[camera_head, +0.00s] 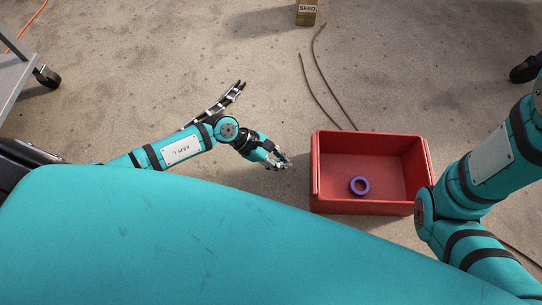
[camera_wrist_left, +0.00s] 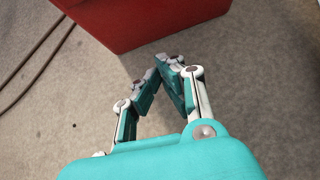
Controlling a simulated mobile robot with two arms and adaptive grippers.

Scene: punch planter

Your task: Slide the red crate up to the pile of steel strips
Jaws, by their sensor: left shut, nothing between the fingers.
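The red crate (camera_head: 316,180) stands on the concrete floor right of centre in the head view. Its outer wall also shows at the top of the left wrist view (camera_wrist_left: 140,22). The pile of steel strips (camera_head: 228,98) lies left of the crate, behind my left arm, which hides part of it. My left gripper (camera_head: 284,164) is shut and empty, close to the crate's left side with a small gap between them. Its closed fingertips also show just off the crate wall in the left wrist view (camera_wrist_left: 166,62). My right gripper is out of view.
A purple ring (camera_head: 359,186) lies inside the crate. Thin brown rods (camera_head: 326,92) lie behind the crate. A SEED box (camera_head: 307,13) stands at the far back. A grey cart (camera_head: 14,72) is at the left.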

